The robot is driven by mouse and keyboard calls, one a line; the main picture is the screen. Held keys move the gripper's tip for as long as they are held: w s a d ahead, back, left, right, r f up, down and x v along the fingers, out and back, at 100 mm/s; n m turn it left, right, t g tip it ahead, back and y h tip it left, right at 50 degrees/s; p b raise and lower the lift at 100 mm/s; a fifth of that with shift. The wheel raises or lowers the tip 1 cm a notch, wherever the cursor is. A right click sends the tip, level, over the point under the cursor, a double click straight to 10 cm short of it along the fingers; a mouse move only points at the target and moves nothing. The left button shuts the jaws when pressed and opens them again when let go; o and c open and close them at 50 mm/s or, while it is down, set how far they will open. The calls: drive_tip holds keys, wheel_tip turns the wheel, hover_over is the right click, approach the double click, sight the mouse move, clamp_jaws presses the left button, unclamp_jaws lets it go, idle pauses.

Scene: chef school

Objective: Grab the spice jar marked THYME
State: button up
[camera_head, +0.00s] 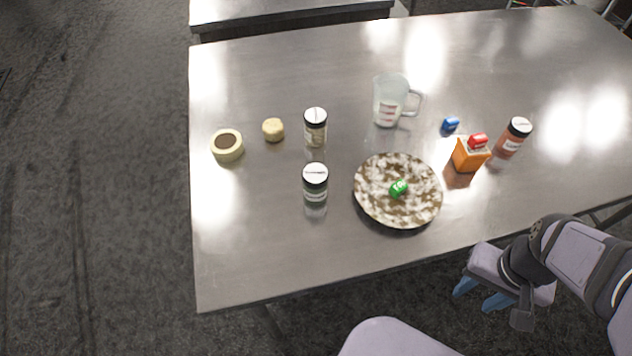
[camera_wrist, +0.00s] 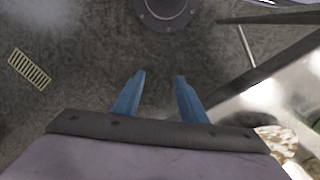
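Three spice jars with black-and-white lids stand on the metal table (camera_head: 260,240). One jar (camera_head: 316,130) with pale contents is left of centre. A second jar (camera_head: 315,184) with dark greenish contents stands just in front of it. A third jar (camera_head: 512,138) with reddish contents stands at the right. Their labels are too small to read, so I cannot tell which is THYME. My gripper (camera_head: 482,298) is off the table's front edge at the lower right, apart from all jars. In the wrist view my gripper (camera_wrist: 160,82) has its blue fingers apart with nothing between them.
A speckled plate (camera_head: 372,208) holds a small green item (camera_head: 398,188). Behind are a measuring jug (camera_head: 389,101), a blue item (camera_head: 450,124) and an orange box (camera_head: 469,156) with a red item (camera_head: 478,141) on top. A round bowl (camera_head: 227,146) and yellowish lump (camera_head: 273,129) sit left.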

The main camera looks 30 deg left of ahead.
drive_tip(key=shift+o, duration=0.6)
drive_tip(key=o, duration=0.5)
drive_tip(key=shift+o, duration=0.2)
drive_tip(key=shift+w, duration=0.1)
